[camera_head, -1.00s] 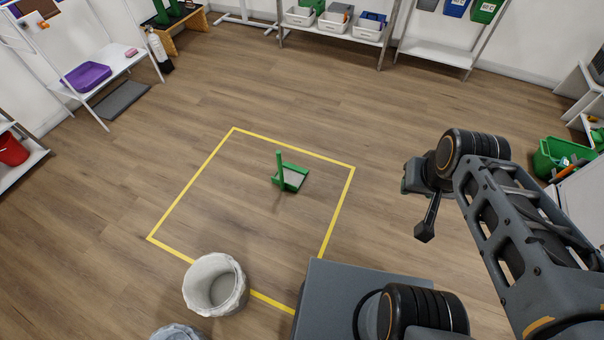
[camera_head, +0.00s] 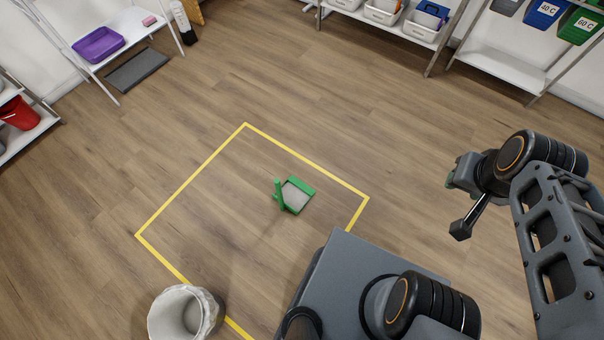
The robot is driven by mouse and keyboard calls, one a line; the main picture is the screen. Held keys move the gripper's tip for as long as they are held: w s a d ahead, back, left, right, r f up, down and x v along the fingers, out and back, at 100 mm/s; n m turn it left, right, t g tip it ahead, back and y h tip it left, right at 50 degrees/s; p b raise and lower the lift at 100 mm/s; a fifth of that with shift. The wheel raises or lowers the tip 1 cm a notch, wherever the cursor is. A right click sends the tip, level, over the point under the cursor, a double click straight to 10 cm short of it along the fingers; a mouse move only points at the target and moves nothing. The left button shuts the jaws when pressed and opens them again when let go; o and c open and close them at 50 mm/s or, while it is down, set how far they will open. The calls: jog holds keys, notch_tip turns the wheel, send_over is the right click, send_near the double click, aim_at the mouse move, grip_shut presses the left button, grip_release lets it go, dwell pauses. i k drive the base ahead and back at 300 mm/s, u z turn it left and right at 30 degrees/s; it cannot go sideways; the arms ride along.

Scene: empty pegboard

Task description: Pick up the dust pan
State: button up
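The green dust pan (camera_head: 296,196) rests on the wooden floor inside a yellow taped outline (camera_head: 305,173). Its green handle stands up at its left side, and its pan surface is greyish. My gripper (camera_head: 462,229) is at the right of the picture, raised above the floor and well apart from the dust pan. Only a dark finger shape shows from the side, so its opening is not clear. I see nothing held in it.
A white lined bin (camera_head: 185,314) stands at the outline's lower left. Shelves with a purple tray (camera_head: 98,45) and a red bucket (camera_head: 20,114) are at the left. A rack with white bins (camera_head: 408,28) is at the back. The floor around the dust pan is clear.

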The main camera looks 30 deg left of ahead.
aim_at(293, 194)
jog(key=z, duration=0.05)
jog(key=i, duration=1)
jog(key=u, duration=4.6)
